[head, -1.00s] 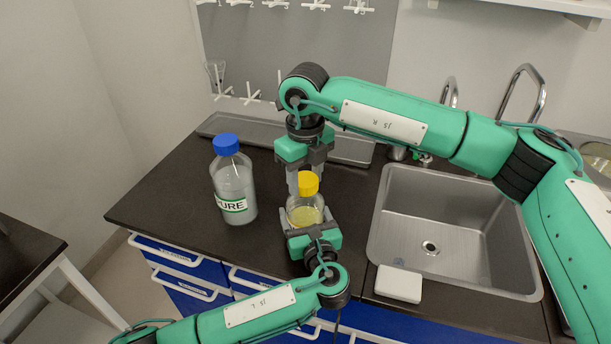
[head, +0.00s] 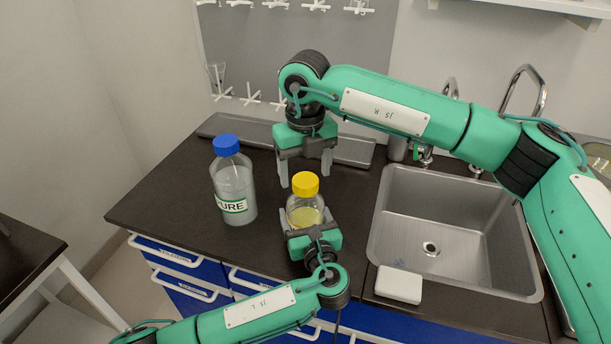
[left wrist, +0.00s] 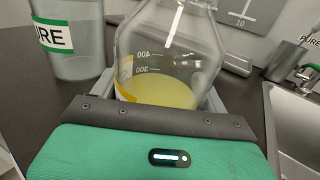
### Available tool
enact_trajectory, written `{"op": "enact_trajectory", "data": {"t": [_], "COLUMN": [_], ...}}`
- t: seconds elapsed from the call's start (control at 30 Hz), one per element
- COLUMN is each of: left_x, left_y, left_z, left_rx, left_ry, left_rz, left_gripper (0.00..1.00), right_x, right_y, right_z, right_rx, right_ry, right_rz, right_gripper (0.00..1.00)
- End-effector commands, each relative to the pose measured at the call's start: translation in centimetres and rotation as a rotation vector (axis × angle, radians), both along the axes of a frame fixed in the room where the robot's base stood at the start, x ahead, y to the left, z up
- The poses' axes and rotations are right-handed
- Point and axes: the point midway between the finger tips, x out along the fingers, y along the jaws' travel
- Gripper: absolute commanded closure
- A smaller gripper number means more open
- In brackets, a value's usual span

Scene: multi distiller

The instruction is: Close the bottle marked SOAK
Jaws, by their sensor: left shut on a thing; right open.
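A clear glass bottle (head: 304,210) with yellow liquid stands upright on the dark counter. A yellow cap (head: 305,184) sits at its top. My left gripper (head: 306,220) is shut on this bottle from the front; the bottle also fills the left wrist view (left wrist: 165,70). My right gripper (head: 305,178) is open, its fingers pointing down just above and behind the cap, apart from it. No SOAK marking is readable; the bottle's label shows only as a yellow edge in the left wrist view.
A larger bottle with a blue cap and a label ending in URE (head: 234,188) stands to the left. A steel sink (head: 400,250) is at the right, with a white block (head: 398,284) at its front left corner. A long grey tray (head: 350,150) lies behind.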

Motion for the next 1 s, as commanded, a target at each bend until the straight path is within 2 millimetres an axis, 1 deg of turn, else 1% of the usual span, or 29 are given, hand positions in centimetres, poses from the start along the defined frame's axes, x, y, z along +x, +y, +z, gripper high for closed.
{"op": "enact_trajectory", "data": {"t": [0.03, 0.2, 0.4, 0.5, 0.6, 0.87, 0.9, 1.0], "left_x": [0.0, 0.0, 0.0, 0.0, 0.0, 0.0, 0.0, 0.0], "left_y": [0.0, 0.0, 0.0, 0.0, 0.0, 0.0, 0.0, 0.0], "left_z": [0.0, 0.0, 0.0, 0.0, 0.0, 0.0, 0.0, 0.0], "left_rx": [-0.001, -0.001, -0.001, -0.001, -0.001, -0.001, -0.001, -0.001], "left_ry": [-0.001, -0.001, 0.000, 0.000, 0.000, 0.000, 0.000, 0.000], "left_rz": [0.000, 0.000, 0.000, 0.000, 0.000, 0.000, 0.000, 0.000], "left_gripper": [0.88, 0.88, 0.88, 0.88, 0.88, 0.88, 0.18, 0.00], "right_x": [0.1, 0.1, 0.1, 0.1, 0.1, 0.0, 0.0, 0.0], "right_y": [0.0, 0.0, 0.0, 0.0, 0.0, 0.0, 0.0, 0.0], "right_z": [1.2, 4.9, 8.3, 9.2, 9.7, 9.8, 9.8, 9.7], "right_rx": [0.001, 0.001, 0.001, 0.000, -0.001, 0.000, 0.000, 0.000], "right_ry": [-0.005, -0.004, -0.002, -0.001, -0.001, 0.000, 0.000, 0.000], "right_rz": [0.000, 0.000, -0.001, -0.001, -0.001, 0.000, 0.000, 0.000], "right_gripper": [0.28, 0.28, 0.28, 0.28, 0.28, 0.28, 0.28, 0.28]}}
